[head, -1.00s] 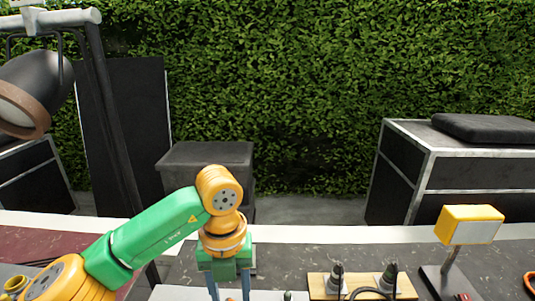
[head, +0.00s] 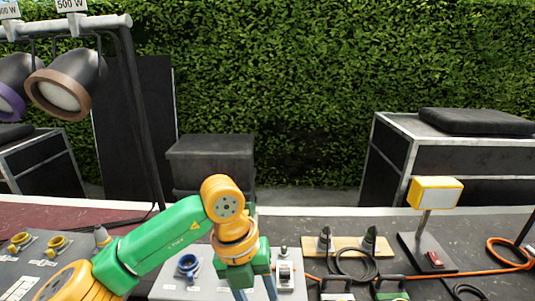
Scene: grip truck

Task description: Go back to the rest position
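My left arm comes in from the lower left, in green and yellow. My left gripper (head: 255,289) points down over the grey panel (head: 170,291) on the worktop. Its two blue-grey fingers stand apart with a gap between them, and I see nothing held there. The fingertips are cut off by the bottom edge. My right gripper is not in view.
A switch box (head: 285,274) and a blue ring fitting (head: 188,265) are close to my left gripper. Spotlights (head: 68,84) hang at upper left.

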